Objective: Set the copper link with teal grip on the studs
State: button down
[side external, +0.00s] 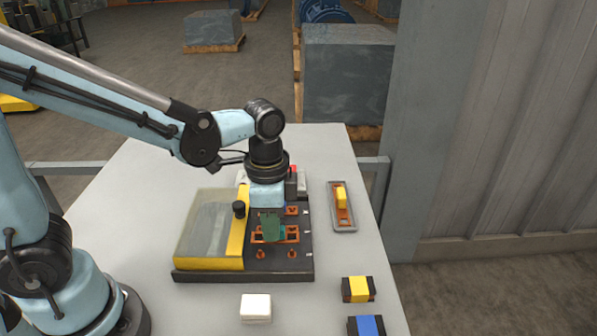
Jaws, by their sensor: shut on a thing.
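My gripper (268,214) points down over the dark base of the rotor stand (285,268) and is shut on the teal grip (272,230). The copper link (259,238) shows as an orange frame around and under the grip, over the middle of the dark base. Orange studs (291,254) stand on the base in front of it, and more orange parts (292,210) show behind. I cannot tell whether the link is touching the base or held just above it.
A yellow-edged clear cover (209,225) with a black knob lies left of the studs. A grey tray (344,226) holds a copper link with yellow grip (341,198). A white block (256,307), a black-and-yellow block (358,289) and a black-and-blue block (367,326) sit at the front.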

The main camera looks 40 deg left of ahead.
jog(key=shift+f, duration=0.2)
dwell(0.5)
jog(key=shift+f, duration=0.5)
jog(key=shift+f, duration=1.45)
dwell(1.6)
jog(key=c, duration=1)
grip_release()
jog(key=shift+o, duration=0.6)
jog(key=o, duration=0.4)
